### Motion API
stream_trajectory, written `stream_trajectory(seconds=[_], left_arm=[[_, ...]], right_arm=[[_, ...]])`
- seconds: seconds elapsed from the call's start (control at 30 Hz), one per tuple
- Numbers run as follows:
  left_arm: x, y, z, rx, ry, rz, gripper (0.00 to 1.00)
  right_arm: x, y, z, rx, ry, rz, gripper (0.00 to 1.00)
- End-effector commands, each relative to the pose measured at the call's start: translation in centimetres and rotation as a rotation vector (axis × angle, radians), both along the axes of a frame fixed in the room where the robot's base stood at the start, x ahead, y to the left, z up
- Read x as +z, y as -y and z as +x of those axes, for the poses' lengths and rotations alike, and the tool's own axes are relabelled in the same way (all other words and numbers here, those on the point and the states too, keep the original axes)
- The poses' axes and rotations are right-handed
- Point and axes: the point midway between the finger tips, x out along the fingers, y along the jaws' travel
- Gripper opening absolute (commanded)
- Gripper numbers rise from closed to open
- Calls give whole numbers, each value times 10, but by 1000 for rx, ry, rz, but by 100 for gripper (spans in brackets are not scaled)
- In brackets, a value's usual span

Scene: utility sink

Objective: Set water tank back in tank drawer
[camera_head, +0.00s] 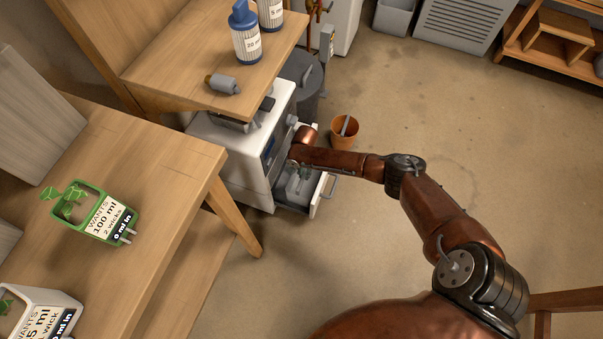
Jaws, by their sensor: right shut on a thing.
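The white machine (233,142) stands on the floor past the wooden bench, with its tank drawer (318,197) pulled out at the front. A pale grey water tank (299,190) sits low at the drawer, within its walls as seen from above. My right arm reaches in from the right, and my right gripper (303,172) is over the tank, shut on it. The fingertips are small and partly hidden by my wrist, so the exact grip and whether the tank rests on the drawer floor cannot be told. My left gripper is out of view.
A wooden shelf (190,60) with blue-capped bottles (246,42) overhangs the machine. A terracotta pot (344,130) stands right of the drawer. The bench (130,160) holds a green planter (98,217) and a white planter (40,312). The floor to the right is mostly clear.

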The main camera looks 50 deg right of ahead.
Motion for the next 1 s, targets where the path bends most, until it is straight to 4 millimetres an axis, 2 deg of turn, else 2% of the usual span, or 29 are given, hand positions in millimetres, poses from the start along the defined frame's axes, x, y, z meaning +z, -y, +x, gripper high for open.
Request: stream_trajectory(seconds=[0.4, 0.43, 0.67, 1.0], left_arm=[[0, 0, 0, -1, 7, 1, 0], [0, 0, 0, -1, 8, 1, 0], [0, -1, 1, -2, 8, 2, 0], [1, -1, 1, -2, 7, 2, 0]], right_arm=[[-3, 0, 1, 0, 2, 0, 0], [-3, 1, 1, 0, 2, -1, 12], [-2, 1, 1, 0, 2, -1, 28], [1, 1, 1, 1, 3, -1, 28]])
